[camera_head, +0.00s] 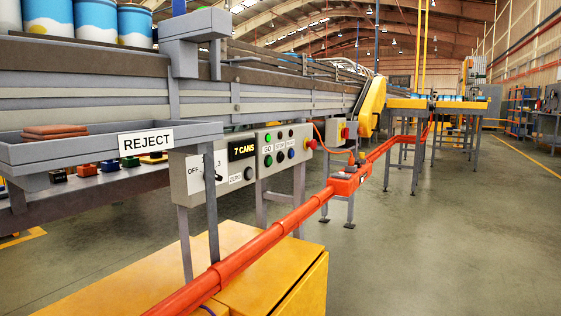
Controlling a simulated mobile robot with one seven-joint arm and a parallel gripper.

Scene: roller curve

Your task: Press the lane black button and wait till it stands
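The grey control panel (284,172) at mid-picture carries labels that read GO, STOP and a third I cannot read surely. A black button (280,157) sits in its lower row under STOP, between a green button (268,160) and a blue button (291,154). Above the labels are a green round lamp (268,137) and two dark ones. The lane (90,60) runs along the left, with blue, white and yellow cans (95,20) on it. Whether it moves cannot be told from one frame. My gripper is not in view.
An orange-red rail (270,235) crosses in front, below the panel. A REJECT tray (100,150) with brown pieces juts out left. Left of the panel, another box (195,178) has a selector and a "7 CANS" display (242,149). Open floor (450,230) lies right.

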